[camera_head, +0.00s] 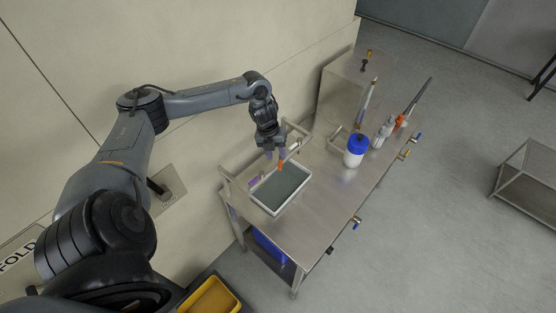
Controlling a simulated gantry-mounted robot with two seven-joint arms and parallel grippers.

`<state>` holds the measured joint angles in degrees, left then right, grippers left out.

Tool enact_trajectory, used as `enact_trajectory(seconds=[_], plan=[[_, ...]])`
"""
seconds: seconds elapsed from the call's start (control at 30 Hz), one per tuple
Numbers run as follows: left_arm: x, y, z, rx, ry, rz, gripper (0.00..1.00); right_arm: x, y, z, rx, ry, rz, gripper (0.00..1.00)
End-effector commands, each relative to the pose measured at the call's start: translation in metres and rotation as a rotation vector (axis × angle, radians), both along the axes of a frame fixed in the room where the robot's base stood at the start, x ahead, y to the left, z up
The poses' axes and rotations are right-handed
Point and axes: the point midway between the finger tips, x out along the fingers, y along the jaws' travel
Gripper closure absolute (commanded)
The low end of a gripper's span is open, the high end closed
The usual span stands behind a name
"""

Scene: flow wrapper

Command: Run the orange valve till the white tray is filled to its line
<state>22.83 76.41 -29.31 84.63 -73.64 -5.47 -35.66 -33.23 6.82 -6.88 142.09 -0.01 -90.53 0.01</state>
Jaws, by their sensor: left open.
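The white tray (301,193) lies on the near left part of the steel table. Its inside looks dark grey-green; I cannot make out the line or be sure of the liquid level. The orange valve (281,166) shows as a small orange piece at the tray's far edge, by a pale pipe. My left gripper (275,155) points down just above the orange valve, its fingers apart. I cannot tell whether the fingers touch the valve. My right gripper is not in view.
The steel table (325,215) has bare room right of the tray. A white jar with a blue lid (357,144) and several bottles (384,131) stand farther back. A steel box (345,88) is at the far end. A yellow bin (211,298) stands low at the front.

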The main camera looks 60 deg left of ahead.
Motion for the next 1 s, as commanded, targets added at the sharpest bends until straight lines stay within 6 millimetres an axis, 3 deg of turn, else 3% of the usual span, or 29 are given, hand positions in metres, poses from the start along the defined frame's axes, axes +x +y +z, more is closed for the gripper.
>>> enact_trajectory(seconds=[0.2, 0.4, 0.87, 1.0], plan=[[-0.005, 0.004, 0.034, 0.001, -0.002, -0.001, 0.59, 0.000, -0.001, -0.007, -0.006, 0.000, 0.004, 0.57], [-0.008, 0.006, 0.052, -0.001, -0.001, 0.000, 0.59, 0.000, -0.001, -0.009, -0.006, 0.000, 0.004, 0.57], [-0.009, 0.004, 0.056, -0.003, -0.001, 0.000, 0.59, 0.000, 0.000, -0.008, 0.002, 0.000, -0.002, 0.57], [0.001, -0.018, 0.043, -0.029, -0.020, -0.004, 0.59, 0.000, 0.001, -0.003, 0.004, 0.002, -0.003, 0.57]])
